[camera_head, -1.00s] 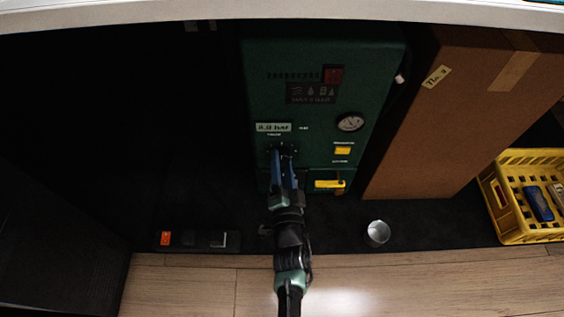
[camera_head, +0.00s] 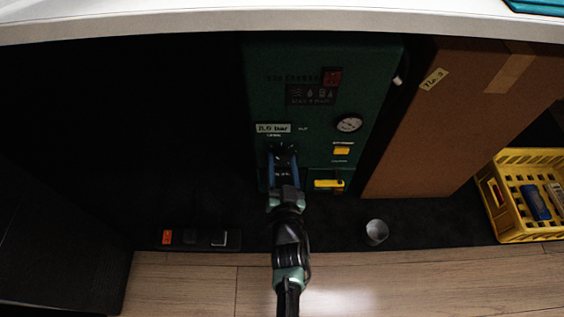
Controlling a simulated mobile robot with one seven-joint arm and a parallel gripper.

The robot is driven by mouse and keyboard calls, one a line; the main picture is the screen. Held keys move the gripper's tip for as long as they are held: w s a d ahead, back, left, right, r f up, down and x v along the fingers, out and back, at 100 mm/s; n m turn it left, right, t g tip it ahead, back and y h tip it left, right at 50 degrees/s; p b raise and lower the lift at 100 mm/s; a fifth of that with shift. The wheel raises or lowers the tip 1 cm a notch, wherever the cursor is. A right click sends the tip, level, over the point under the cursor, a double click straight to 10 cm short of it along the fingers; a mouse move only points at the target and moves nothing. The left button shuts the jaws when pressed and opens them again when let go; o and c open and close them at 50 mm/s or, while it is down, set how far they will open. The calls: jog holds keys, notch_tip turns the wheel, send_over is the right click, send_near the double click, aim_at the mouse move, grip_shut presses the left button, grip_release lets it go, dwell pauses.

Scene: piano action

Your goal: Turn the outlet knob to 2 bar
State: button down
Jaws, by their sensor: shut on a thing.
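A dark green machine (camera_head: 330,110) stands under the white tabletop. A display (camera_head: 273,128) on its front reads what looks like 8.0 bar, though the first digit is hard to make out. The outlet knob (camera_head: 282,149) is dark and sits just below the display, mostly hidden by my gripper. My gripper (camera_head: 283,158) reaches up from the floor, its two blue fingers on either side of the knob and shut on it. A round gauge (camera_head: 348,123) sits to the right of the display; its needle is too small to read.
A yellow switch (camera_head: 342,150) and a yellow handle (camera_head: 329,184) are right of my gripper. A brown cardboard box (camera_head: 450,130) leans close on the right. A metal cup (camera_head: 376,232) and a power strip (camera_head: 195,238) are on the dark mat. A yellow crate (camera_head: 510,225) stands far right.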

jog(key=shift+n, duration=0.4)
jog(key=shift+c, duration=1.4)
grip_release()
jog(key=shift+s, duration=0.1)
jog(key=s+p, duration=0.6)
jog(key=s, duration=0.6)
jog(key=shift+s+d+r, duration=0.35)
jog(key=shift+s, duration=0.05)
